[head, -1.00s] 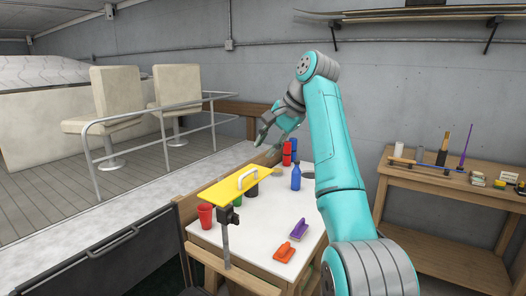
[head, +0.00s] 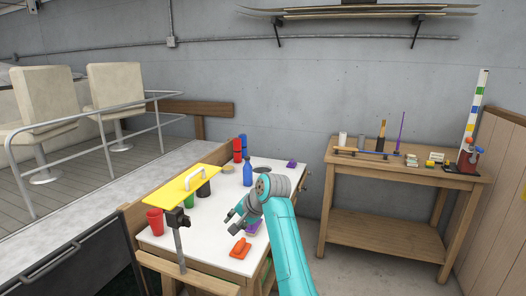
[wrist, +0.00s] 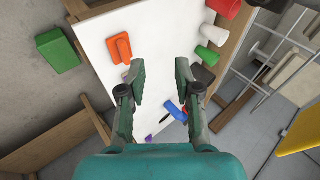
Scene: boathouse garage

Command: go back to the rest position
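My gripper (head: 236,217) hangs above the right front part of the white table (head: 215,247). In the wrist view my gripper (wrist: 158,88) has its two fingers well apart with nothing between them but the white tabletop below. In the head view an orange-handled tool (head: 240,248) lies just below and in front of it. A purple tool (head: 253,227) is partly hidden behind my gripper and arm. A blue bottle (head: 247,172) stands farther back on the table.
Red cylinders (head: 238,150) stand at the back. A wooden workbench (head: 400,170) stands right; floor between is clear.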

